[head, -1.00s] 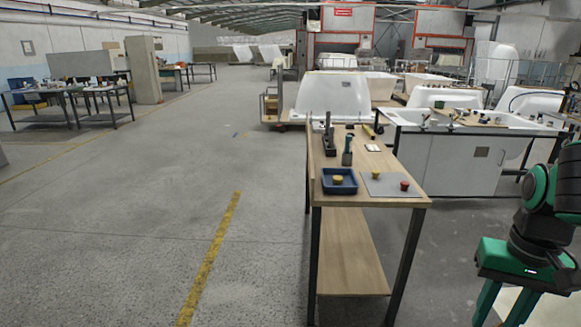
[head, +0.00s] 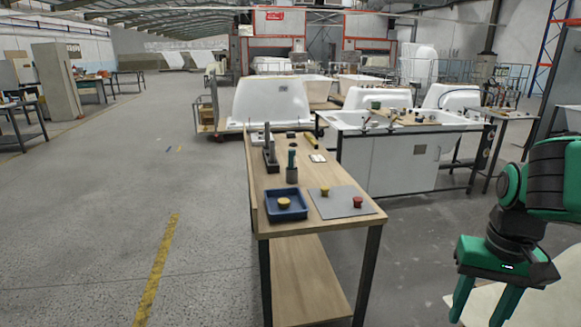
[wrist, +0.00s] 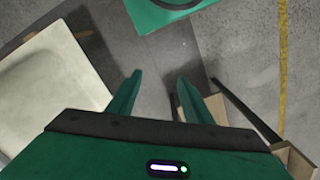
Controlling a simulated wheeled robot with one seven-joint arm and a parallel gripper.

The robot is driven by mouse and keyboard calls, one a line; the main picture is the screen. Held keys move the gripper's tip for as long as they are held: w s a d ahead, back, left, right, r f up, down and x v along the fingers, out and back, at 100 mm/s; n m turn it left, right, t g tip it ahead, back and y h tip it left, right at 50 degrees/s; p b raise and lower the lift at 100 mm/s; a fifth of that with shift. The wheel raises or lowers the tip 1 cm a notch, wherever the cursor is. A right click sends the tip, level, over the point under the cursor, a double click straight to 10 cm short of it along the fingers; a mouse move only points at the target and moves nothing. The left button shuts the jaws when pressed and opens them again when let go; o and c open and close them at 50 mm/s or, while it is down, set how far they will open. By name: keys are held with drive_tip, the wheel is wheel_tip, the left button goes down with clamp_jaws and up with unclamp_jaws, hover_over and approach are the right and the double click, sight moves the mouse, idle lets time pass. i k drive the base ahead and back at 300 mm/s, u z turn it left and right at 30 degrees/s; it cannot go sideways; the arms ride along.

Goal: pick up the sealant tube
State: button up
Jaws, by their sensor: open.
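I cannot pick out a sealant tube for certain. On the wooden bench (head: 263,222) in the head view, a slim upright item with a green top and dark lower part (head: 292,170) stands behind a blue tray (head: 286,215). A black upright tool or holder (head: 270,158) is just left of it. These are too small to identify surely. My gripper (head: 480,310) hangs at the lower right, apart from the bench and to its right. In the wrist view its two green fingers (wrist: 158,88) are spread, with nothing between them but floor behind.
The blue tray holds a yellow knob-like piece (head: 284,203). A grey mat (head: 338,205) carries a yellow and a red piece (head: 357,202). A white tub shell (head: 270,100) and a sink-topped cabinet (head: 405,160) stand behind. The floor left of the bench is clear.

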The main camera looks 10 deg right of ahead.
sight(292, 151)
drive_tip(key=z, duration=0.2)
drive_tip(key=i, duration=0.35)
drive_tip(key=z, duration=0.05)
